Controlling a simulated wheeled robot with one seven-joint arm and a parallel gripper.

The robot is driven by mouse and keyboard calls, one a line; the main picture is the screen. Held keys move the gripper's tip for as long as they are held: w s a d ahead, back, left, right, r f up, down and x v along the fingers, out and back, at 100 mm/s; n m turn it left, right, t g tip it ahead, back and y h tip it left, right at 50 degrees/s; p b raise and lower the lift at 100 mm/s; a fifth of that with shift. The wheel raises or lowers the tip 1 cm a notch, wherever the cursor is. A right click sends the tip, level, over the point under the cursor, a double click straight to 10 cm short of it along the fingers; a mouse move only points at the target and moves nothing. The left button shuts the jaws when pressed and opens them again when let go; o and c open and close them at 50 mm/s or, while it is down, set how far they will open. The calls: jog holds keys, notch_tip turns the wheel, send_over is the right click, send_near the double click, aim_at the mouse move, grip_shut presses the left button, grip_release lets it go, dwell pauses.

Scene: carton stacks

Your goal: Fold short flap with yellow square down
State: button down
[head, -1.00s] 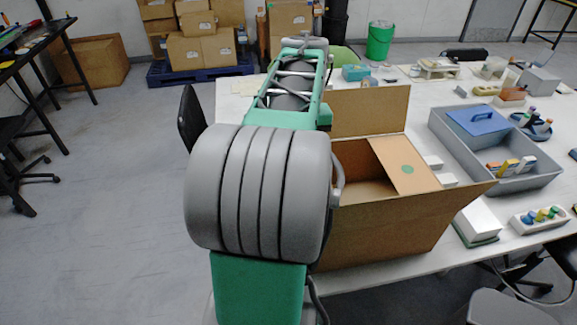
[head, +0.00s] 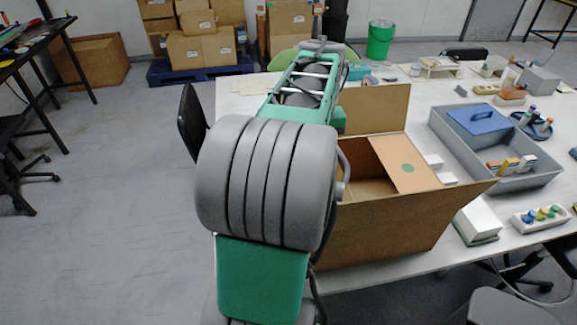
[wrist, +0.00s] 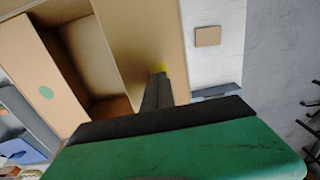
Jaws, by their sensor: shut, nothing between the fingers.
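The open cardboard carton (head: 385,235) stands on the white table, partly hidden by my arm in the head view. Its short flap with the green circle (head: 407,170) lies folded inward over the opening; it also shows at the left in the wrist view (wrist: 45,110). The short flap with the yellow square (wrist: 130,35) shows in the wrist view and is hidden behind my arm in the head view. The yellow square (wrist: 164,68) is partly covered by my gripper's fingertips. My gripper (wrist: 158,78) is shut and empty, over or against this flap; contact is unclear.
One long flap (head: 375,108) stands up at the carton's far side, and the near long flap (head: 465,195) slants outward. A grey tote (head: 545,180) with a blue lid lies to the right. Small white boxes (head: 478,222) stand near the carton.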

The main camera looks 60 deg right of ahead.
jog(key=shift+s+d+f, duration=0.5)
jog(key=shift+s+f, duration=0.1)
jog(key=shift+s+d+f+b, duration=0.25)
jog(key=shift+s+f+b, duration=0.05)
jog(key=shift+f, duration=0.2)
jog(key=shift+s+d+f+b, duration=0.25)
jog(key=shift+f, duration=0.25)
jog(key=shift+s+d+f+b, duration=0.2)
jog(key=shift+f+b, duration=0.15)
jog(key=shift+f, duration=0.3)
jog(key=shift+s+d+f+b, duration=0.15)
jog(key=shift+f+b, duration=0.15)
jog(key=shift+f, duration=0.3)
jog(key=shift+a+f, duration=0.1)
jog(key=shift+r+p, duration=2.8)
jog(key=shift+r, duration=0.8)
